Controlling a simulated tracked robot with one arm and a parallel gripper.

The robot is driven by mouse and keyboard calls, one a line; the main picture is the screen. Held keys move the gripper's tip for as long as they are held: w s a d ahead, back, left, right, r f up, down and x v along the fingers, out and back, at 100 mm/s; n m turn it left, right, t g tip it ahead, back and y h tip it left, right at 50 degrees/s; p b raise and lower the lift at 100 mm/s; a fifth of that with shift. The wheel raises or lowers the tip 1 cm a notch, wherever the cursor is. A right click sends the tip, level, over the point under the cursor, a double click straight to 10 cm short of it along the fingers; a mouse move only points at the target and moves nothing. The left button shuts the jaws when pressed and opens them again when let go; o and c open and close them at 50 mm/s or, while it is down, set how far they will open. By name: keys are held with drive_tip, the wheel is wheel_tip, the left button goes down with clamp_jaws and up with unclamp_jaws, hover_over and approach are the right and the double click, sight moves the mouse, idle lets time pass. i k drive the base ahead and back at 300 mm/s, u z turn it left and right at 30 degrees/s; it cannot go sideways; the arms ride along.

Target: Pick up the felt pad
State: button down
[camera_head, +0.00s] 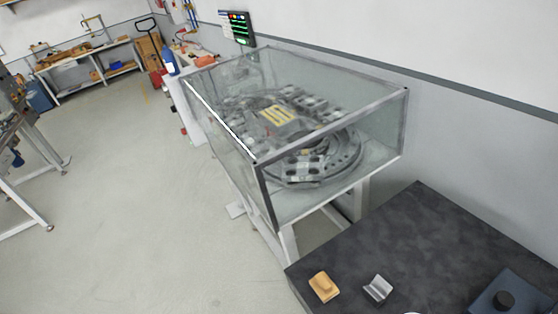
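A dark table (420,230) stands at the lower right. Near its front left corner lies a small tan block (323,287) with a raised part on top. A silver, V-shaped metal piece (378,289) lies just right of it. A dark blue-grey square piece (515,296) with a black round knob (503,300) sits at the right, cut by the frame edge. I cannot tell for sure which of these, if any, is the felt pad. My gripper is not in view.
A glass-walled case (330,150) holding a round grey mechanism stands behind the table, by the wall. A workbench (85,65) is at the far left back, and a metal-framed table (22,170) is at the left edge. The floor (130,220) between is clear.

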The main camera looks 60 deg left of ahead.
sight(323, 287)
drive_tip(key=u, duration=0.5)
drive_tip(key=k, duration=1.15)
drive_tip(key=u, duration=0.3)
